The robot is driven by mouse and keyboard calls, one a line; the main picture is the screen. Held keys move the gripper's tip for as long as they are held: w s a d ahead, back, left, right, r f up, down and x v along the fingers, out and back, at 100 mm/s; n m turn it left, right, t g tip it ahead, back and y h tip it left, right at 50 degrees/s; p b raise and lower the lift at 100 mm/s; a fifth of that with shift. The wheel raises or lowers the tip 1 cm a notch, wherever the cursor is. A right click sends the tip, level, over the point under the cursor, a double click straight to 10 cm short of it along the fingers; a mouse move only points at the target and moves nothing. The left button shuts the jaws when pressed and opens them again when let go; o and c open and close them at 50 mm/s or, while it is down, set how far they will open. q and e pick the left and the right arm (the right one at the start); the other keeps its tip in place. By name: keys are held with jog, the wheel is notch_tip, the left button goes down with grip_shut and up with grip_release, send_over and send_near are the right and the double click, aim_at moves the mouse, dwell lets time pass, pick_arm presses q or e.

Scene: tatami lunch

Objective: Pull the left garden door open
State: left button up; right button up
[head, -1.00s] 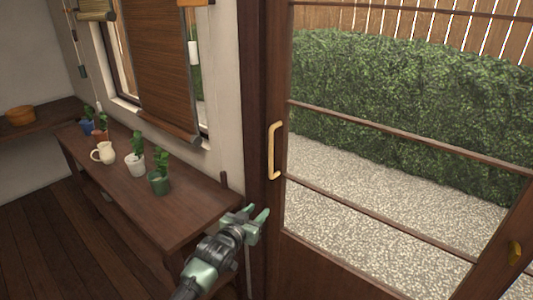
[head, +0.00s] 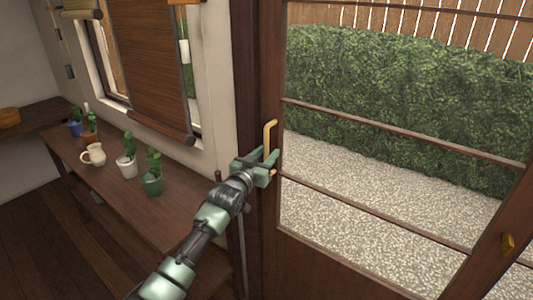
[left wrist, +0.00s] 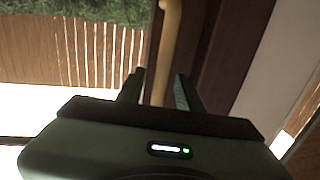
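The left garden door (head: 272,215) has a dark wooden frame with several see-through panes and looks closed. Its pale tan upright handle (head: 268,132) is on the left stile; the handle also shows in the left wrist view (left wrist: 171,35). My left gripper (head: 266,164) is at the lower part of the handle. In the left wrist view its two fingers (left wrist: 160,92) are apart, one on each side of the handle, with gaps visible. The handle's lower part is partly hidden by the gripper. My right gripper is in neither view.
A wooden bench (head: 120,195) with potted plants (head: 152,175) and a cream jug (head: 94,154) stands along the wall at left, close to my left arm. A small brass fitting (head: 508,243) is on the stile at right. Gravel and a hedge lie outside.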

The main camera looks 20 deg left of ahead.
pick_arm(q)
jog(key=shift+w, duration=0.15)
grip_shut()
dwell(1.4)
